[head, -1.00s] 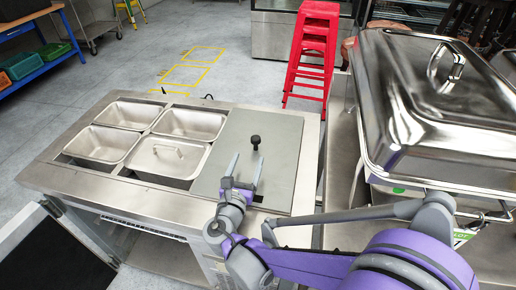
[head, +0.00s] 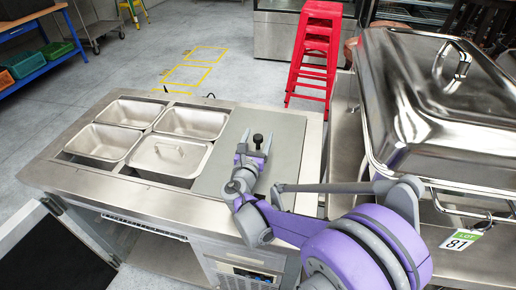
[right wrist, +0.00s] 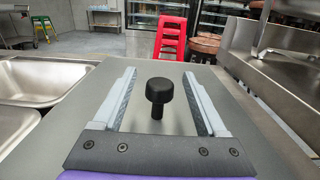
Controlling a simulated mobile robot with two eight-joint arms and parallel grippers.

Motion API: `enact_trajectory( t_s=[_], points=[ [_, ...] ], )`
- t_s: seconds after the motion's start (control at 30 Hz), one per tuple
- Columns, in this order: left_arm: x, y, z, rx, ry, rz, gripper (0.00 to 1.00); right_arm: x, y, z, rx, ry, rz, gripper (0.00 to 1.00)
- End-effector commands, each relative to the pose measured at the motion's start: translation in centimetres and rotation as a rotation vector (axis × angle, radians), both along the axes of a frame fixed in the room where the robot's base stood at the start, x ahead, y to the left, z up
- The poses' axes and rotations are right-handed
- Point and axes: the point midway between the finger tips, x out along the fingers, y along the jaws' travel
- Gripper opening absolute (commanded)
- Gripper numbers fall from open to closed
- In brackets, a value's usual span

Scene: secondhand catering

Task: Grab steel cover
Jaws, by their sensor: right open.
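The steel cover (head: 285,145) is a flat grey plate lying on the right part of the steel counter, with a black knob (head: 257,138) standing up from it. My right gripper (head: 255,141) is open, low over the plate, with its fingers on either side of the knob. In the right wrist view the knob (right wrist: 159,90) stands upright between the two fingers, with a gap on each side. The plate (right wrist: 185,125) stretches out under the fingers. My left gripper is not in view.
A large chafing dish (head: 440,100) stands at the right, near my right arm. Red stools (head: 318,45) stand behind on the floor.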

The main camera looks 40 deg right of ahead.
Motion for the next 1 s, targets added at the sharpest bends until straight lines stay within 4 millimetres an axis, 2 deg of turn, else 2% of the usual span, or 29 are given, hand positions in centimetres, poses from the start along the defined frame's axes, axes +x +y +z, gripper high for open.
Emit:
enact_trajectory(
  t_s=[0.2,0.23,0.63,1.0],
  points=[
    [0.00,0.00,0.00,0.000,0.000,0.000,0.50,0.05,-0.08,0.01,0.000,0.000,0.001,0.75],
    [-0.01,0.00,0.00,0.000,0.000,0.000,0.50,0.05,-0.08,0.01,0.000,0.000,0.000,0.71],
    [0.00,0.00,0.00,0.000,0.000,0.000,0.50,0.02,-0.05,0.00,0.000,0.000,0.000,0.00],
    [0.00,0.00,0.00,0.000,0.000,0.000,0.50,0.01,-0.04,0.04,-0.001,0.001,0.000,0.00]
  ],
)
